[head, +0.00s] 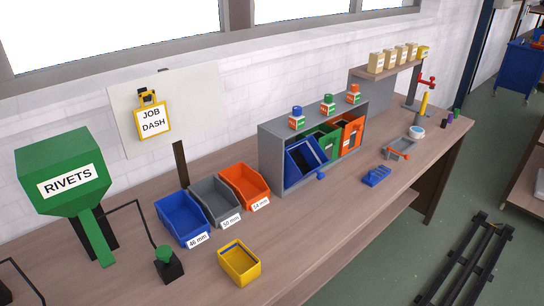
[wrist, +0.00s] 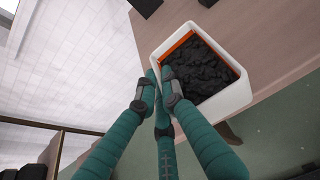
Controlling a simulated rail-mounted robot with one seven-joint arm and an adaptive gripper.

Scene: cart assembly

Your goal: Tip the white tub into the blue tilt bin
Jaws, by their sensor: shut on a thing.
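The white tub (wrist: 232,104) shows only in the wrist view. It is filled with dark, lumpy contents (wrist: 195,65), and an orange strip runs along its inner wall. My gripper (wrist: 163,88) has teal fingers with grey joints, closed at the tub's near left wall. The exact contact at the fingertips is partly hidden. In the head view the blue tilt bin (head: 304,160) leans forward out of the left bay of a grey cabinet (head: 272,155). Its inside is only partly visible. Neither my gripper nor the white tub shows in the head view.
Green (head: 328,142) and orange (head: 352,131) bins stand beside the blue one, with small bottles on top. Blue, grey and orange open bins and a yellow box (head: 239,263) stand left on the bench. A blue block (head: 376,176) lies right of the cabinet.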

